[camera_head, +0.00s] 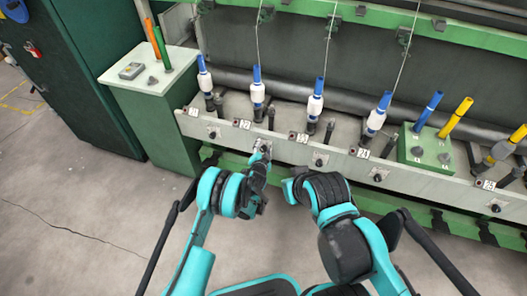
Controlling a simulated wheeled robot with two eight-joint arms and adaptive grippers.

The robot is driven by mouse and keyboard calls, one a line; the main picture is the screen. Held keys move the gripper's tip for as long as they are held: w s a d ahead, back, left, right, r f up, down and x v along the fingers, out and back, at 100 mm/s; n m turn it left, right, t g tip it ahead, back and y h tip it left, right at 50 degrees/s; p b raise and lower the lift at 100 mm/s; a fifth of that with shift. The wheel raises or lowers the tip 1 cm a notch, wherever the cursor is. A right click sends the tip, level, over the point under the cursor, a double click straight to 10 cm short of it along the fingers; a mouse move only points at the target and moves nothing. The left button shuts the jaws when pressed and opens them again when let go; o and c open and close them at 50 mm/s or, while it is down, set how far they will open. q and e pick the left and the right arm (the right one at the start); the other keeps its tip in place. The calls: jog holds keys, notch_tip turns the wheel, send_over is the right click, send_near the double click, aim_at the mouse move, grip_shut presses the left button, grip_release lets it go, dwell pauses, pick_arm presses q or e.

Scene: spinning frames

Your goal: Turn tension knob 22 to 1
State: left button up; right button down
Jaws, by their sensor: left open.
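The number plate 22 (243,125) is on the pale front rail of the spinning frame. Knob 22 sits just right of and below it and is mostly covered by my left gripper (263,150). The left gripper is open, with its fingertips at the rail by the knob. I cannot tell whether they touch it, and the knob's setting is not readable. My right arm is bent in front of the machine, and its gripper end (291,187) points left, below the rail and apart from it. Its fingers are not clear.
Similar knobs sit on the rail: knob 21 (213,133), knob 23 (320,161) and knob 24 (378,176). White yarn bobbins (257,92) on blue tubes stand behind. A green cabinet (160,105) is at left, and a green box (425,148) at right. The floor at left is clear.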

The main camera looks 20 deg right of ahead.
pick_arm(q)
notch_tip(320, 180, up, 8)
jog(key=shift+r, duration=0.1)
dwell(0.4)
